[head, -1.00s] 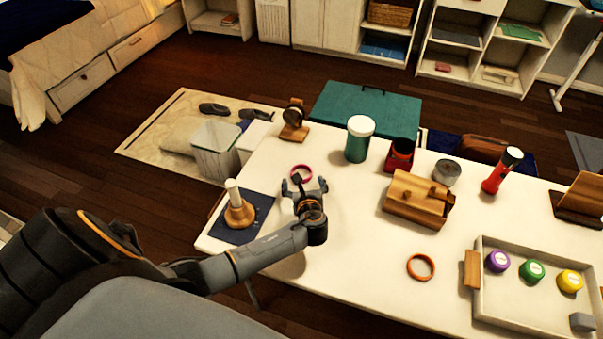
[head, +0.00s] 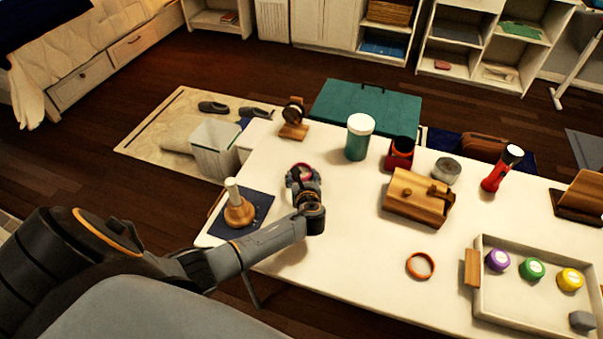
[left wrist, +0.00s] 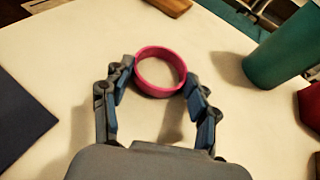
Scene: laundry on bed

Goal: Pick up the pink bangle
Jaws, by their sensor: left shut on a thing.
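The pink bangle (left wrist: 160,88) is between the fingertips of my left gripper (left wrist: 156,82) in the left wrist view. A finger touches each side of the ring, and the gripper is shut on it. In the head view the bangle (head: 301,167) shows as a small pink arc at the far end of my left gripper (head: 302,172), partly hidden by the fingers. The cream table (head: 345,235) is close beneath it; I cannot tell whether the bangle touches the table. My right gripper is in neither view.
A wooden ring stand (head: 239,210) on a dark blue mat (head: 262,206) stands left of my gripper. A teal jar (head: 358,138) stands behind right. An orange bangle (head: 420,265) lies near the front. A wooden box (head: 415,200) and a tray (head: 482,290) are further right.

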